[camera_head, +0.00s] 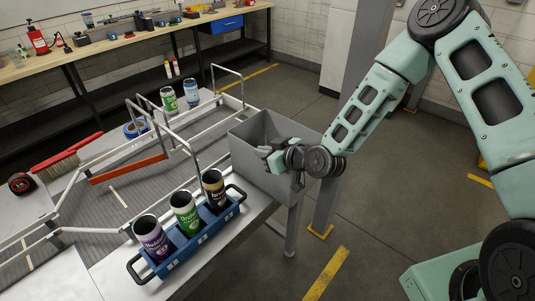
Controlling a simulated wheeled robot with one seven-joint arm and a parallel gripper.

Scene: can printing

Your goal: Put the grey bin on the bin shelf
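The grey bin (249,133) is an open-topped box at the right end of the conveyor table, close to the table's edge and corner leg. My gripper (277,158) reaches in from the right at the bin's near right side, with its end at or inside the bin's opening. The fingers are small and partly hidden by the wrist and bin wall, so I cannot tell if they are shut on the wall. I cannot make out whether the bin rests on a surface or hangs. I cannot identify a bin shelf in this view.
A blue carrier (204,227) with three cans stands on the table's front edge. Two more cans stand behind the metal rails. A workbench (170,27) runs along the back.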

